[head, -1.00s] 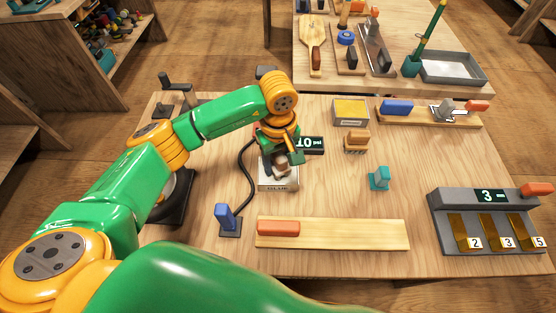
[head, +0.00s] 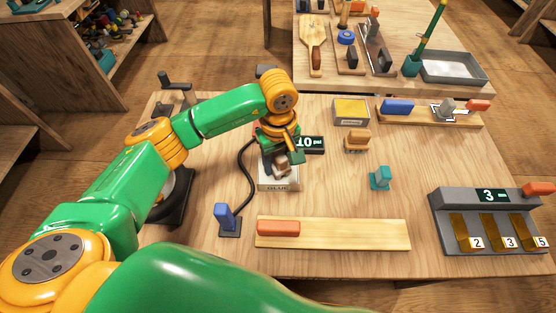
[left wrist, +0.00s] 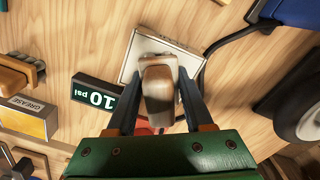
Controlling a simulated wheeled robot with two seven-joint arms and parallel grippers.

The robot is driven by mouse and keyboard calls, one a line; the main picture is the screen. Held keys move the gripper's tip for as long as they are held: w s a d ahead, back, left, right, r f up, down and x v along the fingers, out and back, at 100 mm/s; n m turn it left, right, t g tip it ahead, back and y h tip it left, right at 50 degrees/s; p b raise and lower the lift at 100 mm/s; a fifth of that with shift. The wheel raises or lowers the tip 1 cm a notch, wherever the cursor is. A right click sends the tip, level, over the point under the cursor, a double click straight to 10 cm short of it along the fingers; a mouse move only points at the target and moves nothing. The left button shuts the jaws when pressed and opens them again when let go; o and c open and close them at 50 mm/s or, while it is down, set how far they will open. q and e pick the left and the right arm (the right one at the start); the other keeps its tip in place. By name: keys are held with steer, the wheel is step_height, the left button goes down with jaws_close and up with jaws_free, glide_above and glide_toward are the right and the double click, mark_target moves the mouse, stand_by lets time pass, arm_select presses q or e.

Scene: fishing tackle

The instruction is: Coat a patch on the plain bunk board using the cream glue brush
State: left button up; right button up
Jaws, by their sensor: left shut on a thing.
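My left gripper (head: 281,158) points down and is shut on the cream glue brush (head: 282,169), directly over the tray marked GLUE (head: 279,187). The brush also shows between the fingers in the left wrist view (left wrist: 158,92), with the pale glue tray (left wrist: 131,62) behind it. Its lower end is hidden, so I cannot tell whether it touches the glue. The plain bunk board (head: 350,236) lies flat near the front edge, with an orange-red block (head: 279,228) on its left end. My right gripper is not in view.
A display reading 10 (head: 311,145) stands beside the glue tray. A blue-handled stand (head: 226,218) with a black hose is left of the board. A teal block (head: 380,178), a brown-handled brush (head: 357,140) and a grease box (head: 351,112) stand behind. A second board (head: 425,118) lies at the back right.

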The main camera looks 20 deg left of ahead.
mark_target(278, 152)
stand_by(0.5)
arm_select(q)
step_height(278, 152, up, 7)
steer(key=p, duration=0.4)
stand_by(0.5)
